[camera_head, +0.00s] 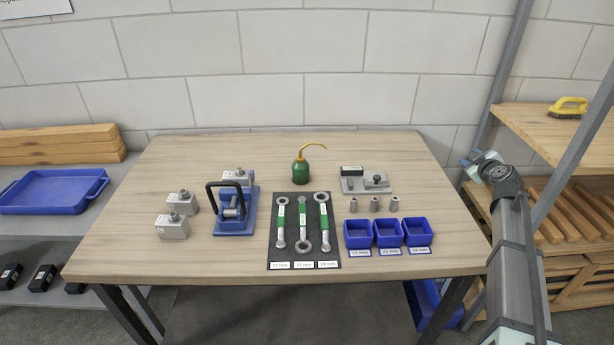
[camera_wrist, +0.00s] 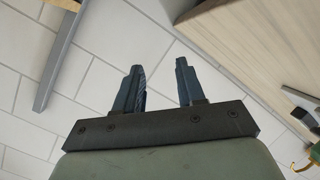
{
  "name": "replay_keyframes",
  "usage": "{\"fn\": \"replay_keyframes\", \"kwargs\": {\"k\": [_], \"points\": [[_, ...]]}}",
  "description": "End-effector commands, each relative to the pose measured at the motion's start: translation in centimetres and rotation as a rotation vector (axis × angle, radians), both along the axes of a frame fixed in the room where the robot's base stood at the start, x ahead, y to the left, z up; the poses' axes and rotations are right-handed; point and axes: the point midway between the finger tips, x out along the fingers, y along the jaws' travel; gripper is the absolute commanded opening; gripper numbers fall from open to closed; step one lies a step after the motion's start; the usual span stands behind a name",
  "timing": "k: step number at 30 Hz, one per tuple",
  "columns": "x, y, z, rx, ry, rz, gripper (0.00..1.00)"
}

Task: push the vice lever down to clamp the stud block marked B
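The blue vice (camera_head: 236,222) stands left of the middle of the table in the head view. Its black looped lever (camera_head: 210,194) stands raised at its left side. One grey stud block (camera_head: 239,175) is at the vice's back; I cannot tell whether it sits in the jaws or behind them. Two more stud blocks (camera_head: 173,226) (camera_head: 181,203) stand on the table left of the vice. Their markings are too small to read, so I cannot tell which is B. My gripper (camera_head: 476,158) is off the table's right edge, far from the vice. In the wrist view (camera_wrist: 160,78) its fingers are apart and empty.
Right of the vice lie a dark mat (camera_head: 291,258) with spanners, blue bins (camera_head: 388,236), small metal sleeves (camera_head: 376,204) and a grey fixture (camera_head: 352,184). A green oil can (camera_head: 300,172) stands behind the mat. The table's front left is clear.

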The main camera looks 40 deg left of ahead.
Motion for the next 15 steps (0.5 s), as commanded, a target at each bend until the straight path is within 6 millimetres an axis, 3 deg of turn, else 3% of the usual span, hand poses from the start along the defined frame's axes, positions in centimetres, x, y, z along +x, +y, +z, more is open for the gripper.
{"fn": "replay_keyframes", "kwargs": {"k": [4, 8, 11, 15], "points": [[-1.8, 4.5, 2.6, 0.021, -0.028, 0.075, 0.39], [-4.9, 8.4, 2.8, 0.064, 0.025, 0.164, 0.39], [-8.1, 11.7, 2.5, 0.109, 0.102, 0.247, 0.39], [-14.3, 16.7, 1.8, 0.179, 0.251, 0.399, 0.39]]}}
